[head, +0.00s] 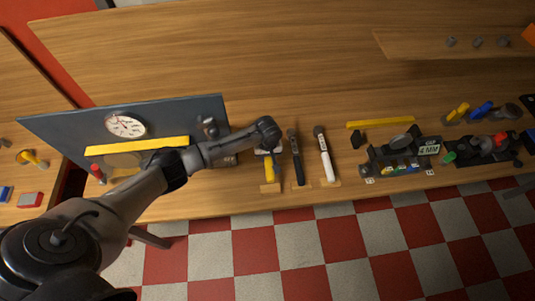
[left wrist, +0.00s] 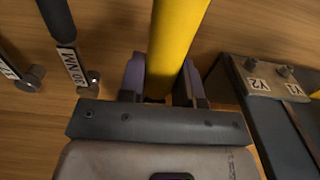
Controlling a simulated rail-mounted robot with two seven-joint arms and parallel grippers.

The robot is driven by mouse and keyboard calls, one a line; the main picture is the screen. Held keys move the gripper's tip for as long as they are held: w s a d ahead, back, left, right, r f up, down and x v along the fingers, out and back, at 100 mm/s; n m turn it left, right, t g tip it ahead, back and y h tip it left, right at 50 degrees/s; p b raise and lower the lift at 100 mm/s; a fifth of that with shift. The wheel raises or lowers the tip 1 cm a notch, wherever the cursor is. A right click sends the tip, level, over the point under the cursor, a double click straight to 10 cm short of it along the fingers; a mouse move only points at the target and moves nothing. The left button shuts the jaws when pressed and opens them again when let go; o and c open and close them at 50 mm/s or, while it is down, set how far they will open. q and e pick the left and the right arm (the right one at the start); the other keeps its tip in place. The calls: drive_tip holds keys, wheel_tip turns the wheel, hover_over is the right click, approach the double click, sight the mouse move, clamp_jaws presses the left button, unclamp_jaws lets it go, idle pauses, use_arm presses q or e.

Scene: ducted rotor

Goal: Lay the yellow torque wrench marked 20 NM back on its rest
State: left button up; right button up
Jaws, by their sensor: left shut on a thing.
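The yellow torque wrench (head: 269,172) is at the left of a row of three wrenches on the wooden bench. My left gripper (head: 267,150) is over its upper part, and my arm hides its head. In the left wrist view the yellow handle (left wrist: 178,38) runs between the two fingers of my left gripper (left wrist: 162,85), which is shut on it. The lower end of the handle is over a small wooden rest (head: 270,188); I cannot tell whether they touch. The 20 NM mark is not visible. My right gripper is not in view.
A black wrench (head: 296,158) and a white wrench (head: 326,158) lie close to the right on similar rests. A dark panel with a dial (head: 70,125) stands to the left. A dark fixture marked 4 MM (head: 400,150) stands further right. Bare bench lies behind the wrenches.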

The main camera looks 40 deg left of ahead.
use_arm(q)
drive_tip(key=shift+f+b, duration=1.6)
drive_tip(key=shift+f, duration=1.25)
drive_tip(key=shift+f, duration=0.45)
drive_tip(key=o, duration=1.1)
